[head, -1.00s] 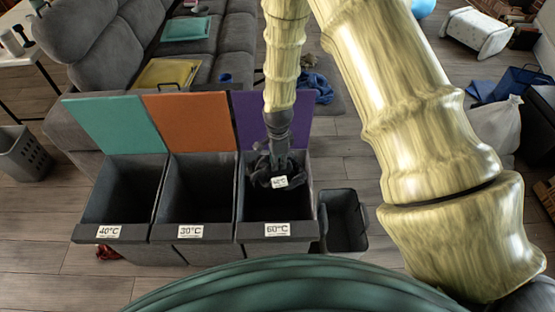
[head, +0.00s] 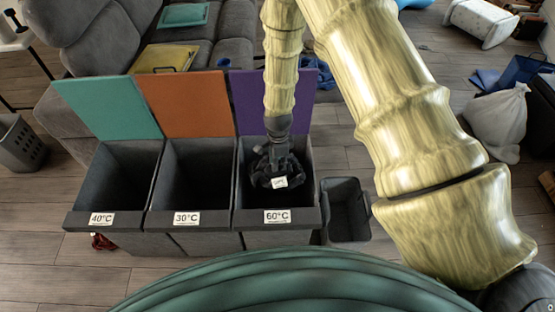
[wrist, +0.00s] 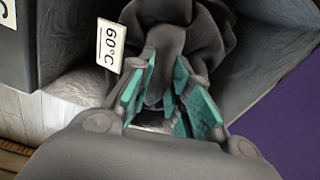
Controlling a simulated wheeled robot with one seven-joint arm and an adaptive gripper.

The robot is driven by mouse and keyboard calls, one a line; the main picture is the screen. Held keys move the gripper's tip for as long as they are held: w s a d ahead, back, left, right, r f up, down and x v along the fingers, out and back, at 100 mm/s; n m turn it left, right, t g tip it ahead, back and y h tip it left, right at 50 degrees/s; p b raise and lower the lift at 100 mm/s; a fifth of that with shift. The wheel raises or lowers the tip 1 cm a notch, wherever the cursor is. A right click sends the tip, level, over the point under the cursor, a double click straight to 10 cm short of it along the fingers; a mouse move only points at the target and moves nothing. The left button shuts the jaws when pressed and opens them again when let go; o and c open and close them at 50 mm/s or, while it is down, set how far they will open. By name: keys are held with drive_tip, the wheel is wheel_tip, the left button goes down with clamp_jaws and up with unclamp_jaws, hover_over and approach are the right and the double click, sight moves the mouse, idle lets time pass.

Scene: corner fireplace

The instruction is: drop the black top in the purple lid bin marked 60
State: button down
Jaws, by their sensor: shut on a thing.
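The black top (head: 290,165) hangs bunched from my gripper (head: 277,148) within the mouth of the right-hand bin (head: 309,190). That bin has a raised purple lid (head: 247,96) behind it and a 60°C label (head: 277,217) on its front rim. How deep the top sits is hard to tell. A small white tag (head: 279,182) hangs on the top; in the wrist view the tag (wrist: 110,46) reads 60°C. There the teal-padded fingers of my gripper (wrist: 163,80) are closed on a dark fold of the top (wrist: 196,30).
To the left stand the 30°C bin (head: 187,216) with an orange lid (head: 186,103) and the 40°C bin (head: 101,218) with a teal lid (head: 107,106). A small dark bin (head: 362,233) stands at the right. A grey sofa (head: 97,36) is behind.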

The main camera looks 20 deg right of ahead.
drive_tip(key=shift+f, duration=0.25)
drive_tip(key=c, duration=1.3)
unclamp_jaws()
drive_tip(key=shift+o, duration=0.2)
drive_tip(key=shift+r, duration=0.1)
wheel_tip(320, 180, up, 12)
